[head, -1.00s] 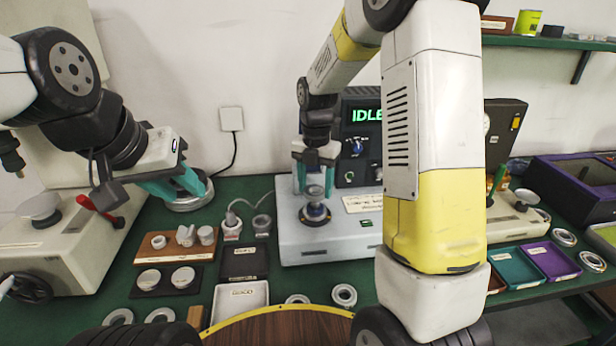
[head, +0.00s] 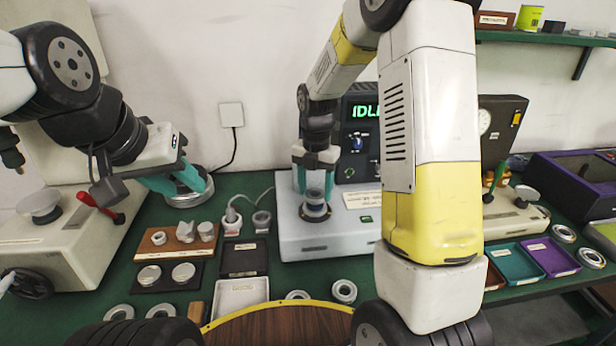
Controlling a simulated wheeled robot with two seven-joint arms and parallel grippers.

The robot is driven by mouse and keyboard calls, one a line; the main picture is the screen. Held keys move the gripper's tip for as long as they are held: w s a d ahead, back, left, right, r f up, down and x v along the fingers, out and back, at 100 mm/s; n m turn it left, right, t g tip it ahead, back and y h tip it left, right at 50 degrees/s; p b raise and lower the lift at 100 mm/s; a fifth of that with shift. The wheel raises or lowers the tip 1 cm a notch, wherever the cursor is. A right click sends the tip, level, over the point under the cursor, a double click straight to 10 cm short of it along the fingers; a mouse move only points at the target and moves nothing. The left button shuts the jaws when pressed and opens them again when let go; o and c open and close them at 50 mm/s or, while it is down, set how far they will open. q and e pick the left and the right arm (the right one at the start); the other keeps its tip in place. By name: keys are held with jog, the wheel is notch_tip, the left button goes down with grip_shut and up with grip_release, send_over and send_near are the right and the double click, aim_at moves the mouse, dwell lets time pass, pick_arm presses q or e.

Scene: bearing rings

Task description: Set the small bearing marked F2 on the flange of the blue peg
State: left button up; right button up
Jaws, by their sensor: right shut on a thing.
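My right gripper (head: 315,196) points straight down over the grey tester with the lit IDLE display. It is shut on a small metal bearing (head: 315,210), which sits low between the teal fingertips. The bearing is over the dark round seat of the blue peg (head: 315,219); the peg is mostly hidden by the bearing and fingers. I cannot tell whether the bearing touches the flange, and its F2 mark is too small to read. My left gripper (head: 182,186) is at the left, by a round silver part (head: 190,198); its jaw opening is unclear.
A wooden block with several metal parts (head: 160,240), a dark pad with two discs (head: 150,276) and a white tray (head: 240,295) lie in front. Loose rings (head: 344,291) lie nearby. Teal (head: 515,265) and purple (head: 556,262) trays are at the right. My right arm hides the centre right.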

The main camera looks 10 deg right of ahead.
jog(key=shift+f, duration=0.75)
jog(key=o, duration=1.7)
